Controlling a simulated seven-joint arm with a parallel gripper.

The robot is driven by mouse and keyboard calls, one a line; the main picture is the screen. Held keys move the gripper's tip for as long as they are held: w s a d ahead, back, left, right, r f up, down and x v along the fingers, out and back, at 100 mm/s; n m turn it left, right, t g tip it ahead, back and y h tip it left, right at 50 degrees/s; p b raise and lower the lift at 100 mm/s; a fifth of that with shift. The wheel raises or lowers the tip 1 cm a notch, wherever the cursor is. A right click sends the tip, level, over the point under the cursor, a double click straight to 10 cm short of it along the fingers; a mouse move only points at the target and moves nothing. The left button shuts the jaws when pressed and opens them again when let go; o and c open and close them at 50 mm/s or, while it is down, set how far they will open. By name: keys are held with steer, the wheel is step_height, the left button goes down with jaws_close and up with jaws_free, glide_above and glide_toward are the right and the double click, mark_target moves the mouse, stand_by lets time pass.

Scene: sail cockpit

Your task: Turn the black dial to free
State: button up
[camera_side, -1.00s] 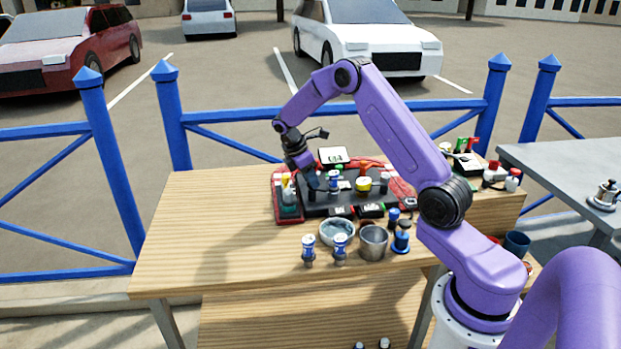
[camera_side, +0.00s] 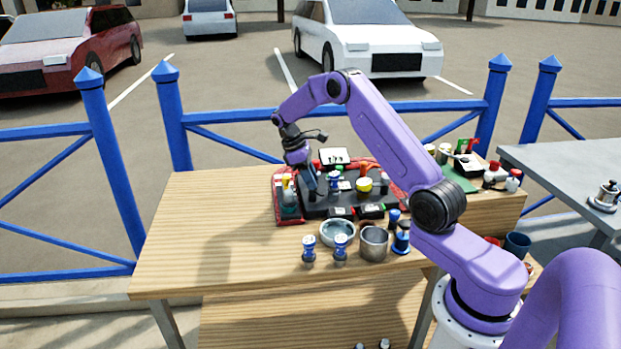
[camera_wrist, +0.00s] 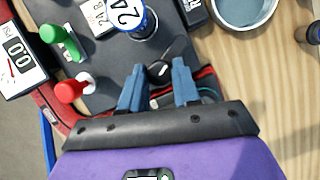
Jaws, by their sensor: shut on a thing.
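In the wrist view, the black dial (camera_wrist: 161,69) is a small dark knob on the dark grey panel (camera_wrist: 110,52), between the tips of my two blue fingers. My gripper (camera_wrist: 158,73) is shut on it. The dial's pointer and markings cannot be read. In the side view, my gripper (camera_side: 312,188) reaches down to the left part of the red-edged panel, where the dial is too small or hidden to make out.
Green (camera_wrist: 60,40) and red (camera_wrist: 72,90) knobs stand left of my fingers in the wrist view. A blue-banded part marked 24 (camera_wrist: 130,15) is close ahead. The left tabletop is clear.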

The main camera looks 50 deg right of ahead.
stand_by(0.3)
steer(key=o, duration=1)
steer(key=shift+o, duration=0.2)
steer(key=v, duration=1.7)
steer(key=shift+r, duration=0.2)
